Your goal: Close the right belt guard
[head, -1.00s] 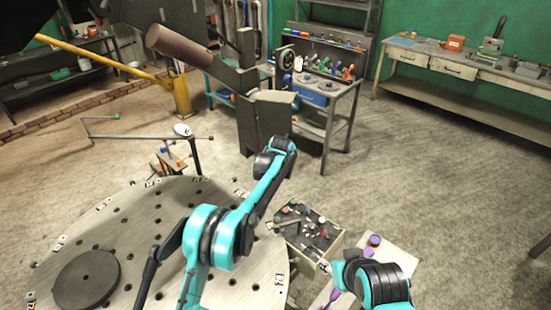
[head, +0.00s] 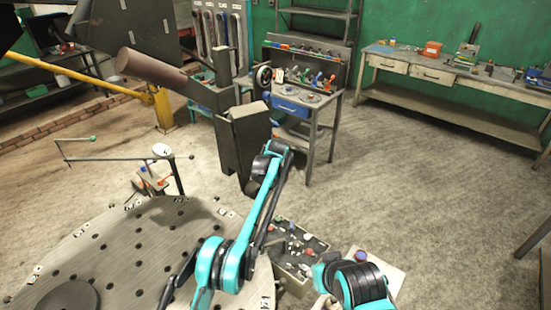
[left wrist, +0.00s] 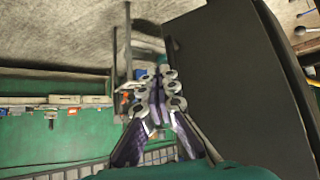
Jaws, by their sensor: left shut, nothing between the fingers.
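A dark grey upright machine part with box-like panels (head: 243,140) stands beyond the round table in the head view. One of its panels looks like the belt guard, but I cannot tell for sure. In the left wrist view a large dark flat panel (left wrist: 235,75) fills the right side. My left gripper (left wrist: 161,85) is shut and empty, its fingers beside the panel's left edge. Whether they touch it I cannot tell. In the head view my left wrist covers the fingers, close in front of the dark part. My right arm is at the lower right; its fingers are not visible.
A brown cylinder (head: 150,66) juts out left of the dark part. A perforated round table (head: 135,255) fills the lower left. A thin jointed stand (head: 174,174) rises behind it. A tool tray (head: 296,246) lies between my arms. Open floor extends to the right.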

